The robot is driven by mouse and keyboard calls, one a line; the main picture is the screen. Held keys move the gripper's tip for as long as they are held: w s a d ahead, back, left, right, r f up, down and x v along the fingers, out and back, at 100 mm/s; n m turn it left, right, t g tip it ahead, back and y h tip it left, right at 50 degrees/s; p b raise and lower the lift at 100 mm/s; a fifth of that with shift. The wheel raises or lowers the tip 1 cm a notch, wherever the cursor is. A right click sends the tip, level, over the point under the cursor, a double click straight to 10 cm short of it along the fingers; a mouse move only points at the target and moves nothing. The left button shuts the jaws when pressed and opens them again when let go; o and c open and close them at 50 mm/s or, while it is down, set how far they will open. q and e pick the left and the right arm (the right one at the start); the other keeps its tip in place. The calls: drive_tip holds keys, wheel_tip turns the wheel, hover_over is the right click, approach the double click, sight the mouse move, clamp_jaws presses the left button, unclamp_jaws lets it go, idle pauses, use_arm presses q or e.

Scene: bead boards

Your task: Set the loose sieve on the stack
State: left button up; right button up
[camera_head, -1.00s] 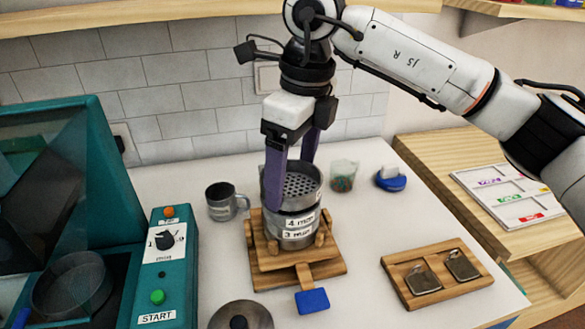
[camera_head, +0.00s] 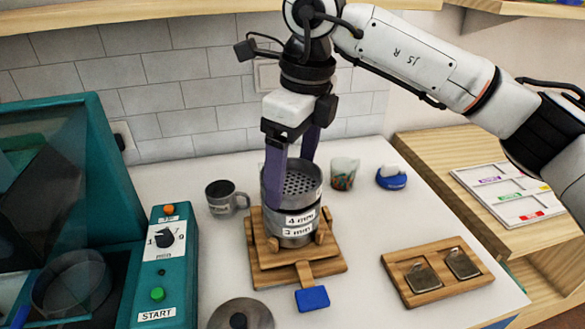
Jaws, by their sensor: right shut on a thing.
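The stack of metal sieves (camera_head: 295,237) stands on a wooden stand (camera_head: 262,276) in the middle of the table, with labels reading 4 mm and 3 mm. A perforated sieve (camera_head: 308,184) sits at the top of the stack, and it looks level. My right gripper (camera_head: 290,182) comes down from above and is shut on this top sieve, one purple finger at its near left side and the other behind it. Whether the top sieve is fully seated is hard to tell. My left gripper is not in view.
A teal machine (camera_head: 165,262) with a START button stands at the left. A metal mug (camera_head: 221,197), a patterned cup (camera_head: 344,173) and a blue-and-white item (camera_head: 391,178) stand behind. A round lid (camera_head: 240,316) lies in front. A wooden tray (camera_head: 440,290) holds two metal pieces at the right.

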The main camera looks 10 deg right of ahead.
drive_tip(key=shift+f+b, duration=0.35)
drive_tip(key=shift+f, duration=0.15)
idle(1.0)
drive_tip(key=o, duration=1.2)
drive_tip(key=shift+c, duration=0.2)
drive_tip(key=shift+r, duration=0.1)
wheel_tip(320, 180, up, 10)
drive_tip(key=shift+s+d, duration=0.45)
